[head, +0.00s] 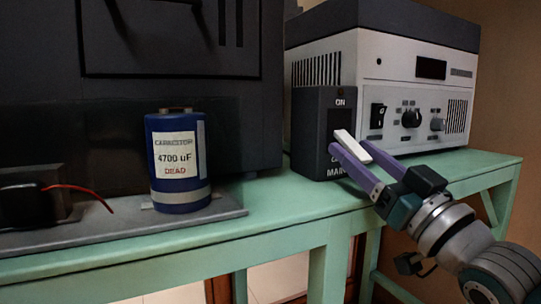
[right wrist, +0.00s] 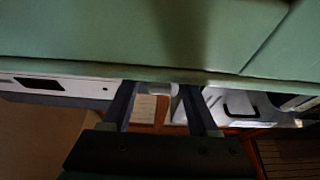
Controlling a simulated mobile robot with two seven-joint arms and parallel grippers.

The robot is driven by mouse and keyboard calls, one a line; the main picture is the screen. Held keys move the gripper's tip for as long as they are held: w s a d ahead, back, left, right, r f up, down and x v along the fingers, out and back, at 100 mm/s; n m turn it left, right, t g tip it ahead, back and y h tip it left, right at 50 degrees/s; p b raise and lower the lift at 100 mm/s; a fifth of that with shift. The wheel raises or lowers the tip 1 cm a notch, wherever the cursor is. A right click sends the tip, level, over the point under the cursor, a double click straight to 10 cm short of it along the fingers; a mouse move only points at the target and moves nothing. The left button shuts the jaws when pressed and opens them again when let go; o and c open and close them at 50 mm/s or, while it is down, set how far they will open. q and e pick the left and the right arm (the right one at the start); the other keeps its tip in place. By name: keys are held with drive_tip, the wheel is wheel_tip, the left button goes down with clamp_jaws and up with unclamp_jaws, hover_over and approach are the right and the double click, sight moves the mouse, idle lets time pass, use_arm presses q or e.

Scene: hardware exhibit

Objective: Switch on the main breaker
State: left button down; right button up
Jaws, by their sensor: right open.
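The main breaker (head: 311,132) is a dark upright box, marked ON near its top and MAIN at its foot; the lower position label is partly hidden by my gripper. Its white lever (head: 350,145) sticks out from the front and slants downward. My right gripper (head: 349,147) is open, its two purple fingers at the lever, one on each side as seen in the head view. I cannot tell whether they touch it. In the right wrist view the gripper (right wrist: 157,90) shows a pale piece between its fingertips, possibly the lever. My left gripper is out of view.
The breaker stands on a green bench (head: 275,215) beside a white power supply (head: 390,90) with knobs and a switch. A blue capacitor (head: 177,165) stands on a grey plate (head: 120,230) to the left. A dark cabinet (head: 120,120) fills the back left.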

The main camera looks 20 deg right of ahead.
clamp_jaws()
idle(0.4)
idle(1.0)
